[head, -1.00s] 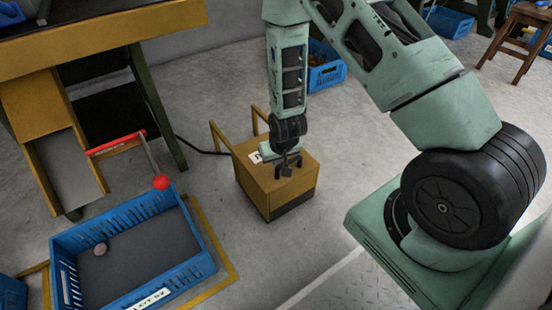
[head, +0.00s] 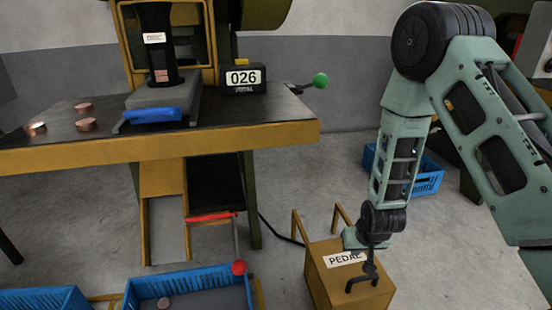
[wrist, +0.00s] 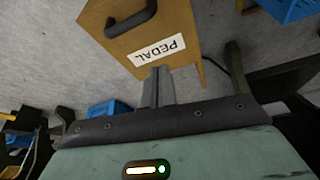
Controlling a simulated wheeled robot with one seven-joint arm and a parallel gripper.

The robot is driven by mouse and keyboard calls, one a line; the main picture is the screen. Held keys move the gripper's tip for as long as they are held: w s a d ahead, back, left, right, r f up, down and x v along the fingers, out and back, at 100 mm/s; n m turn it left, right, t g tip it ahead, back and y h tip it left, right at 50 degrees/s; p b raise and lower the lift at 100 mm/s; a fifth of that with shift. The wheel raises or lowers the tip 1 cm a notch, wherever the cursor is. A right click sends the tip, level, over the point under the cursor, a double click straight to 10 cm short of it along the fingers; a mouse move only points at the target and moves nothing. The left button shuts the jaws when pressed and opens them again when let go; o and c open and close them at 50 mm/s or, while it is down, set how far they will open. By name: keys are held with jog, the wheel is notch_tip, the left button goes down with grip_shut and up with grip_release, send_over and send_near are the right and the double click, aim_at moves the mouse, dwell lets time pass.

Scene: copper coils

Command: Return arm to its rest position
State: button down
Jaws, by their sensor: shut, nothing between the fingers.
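My gripper (head: 370,265) hangs pointing down at the wooden box labelled PEDAL (head: 334,285), on the floor right of the bench. Its fingers are close together and empty. In the wrist view my gripper (wrist: 156,75) shows shut fingers over the PEDAL box (wrist: 185,22), beside its white label. A dark handle (head: 361,279) stands on the box top, just below the fingers in the head view; I cannot tell whether they touch it. My arm is bent, with its elbow raised at the upper right.
A bench (head: 240,138) bears a press, a counter reading 026 and several copper coils (head: 86,125). A red handle (head: 210,217) projects below its edge. A blue crate (head: 190,278) stands at the front. Another blue crate (head: 428,180) is behind my arm.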

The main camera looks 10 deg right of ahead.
jog(key=s+a+r+n+g+y, duration=0.1)
jog(key=s+a+r+n+y, duration=0.15)
jog(key=a+r, duration=0.75)
jog(key=s+a+r+n+g+p, duration=0.1)
jog(key=s+a+r+n, duration=0.2)
jog(key=s+r, duration=0.35)
jog(key=s+a+r+n+g+h+p, duration=0.1)
jog(key=s+a+r+n, duration=0.15)
jog(key=s+r, duration=0.45)
jog(key=s+a+r+n+g+p, duration=0.1)
jog(key=s+a+r+n, duration=0.1)
jog(key=s+a+r, duration=0.45)
notch_tip(320, 180, up, 35)
jog(key=s+d+p, duration=0.1)
jog(key=d+p, duration=0.1)
jog(key=p, duration=3.4)
jog(key=shift+s+d+p, duration=0.2)
jog(key=shift+d+p, duration=0.1)
jog(key=shift+d, duration=0.05)
jog(key=shift+a, duration=0.1)
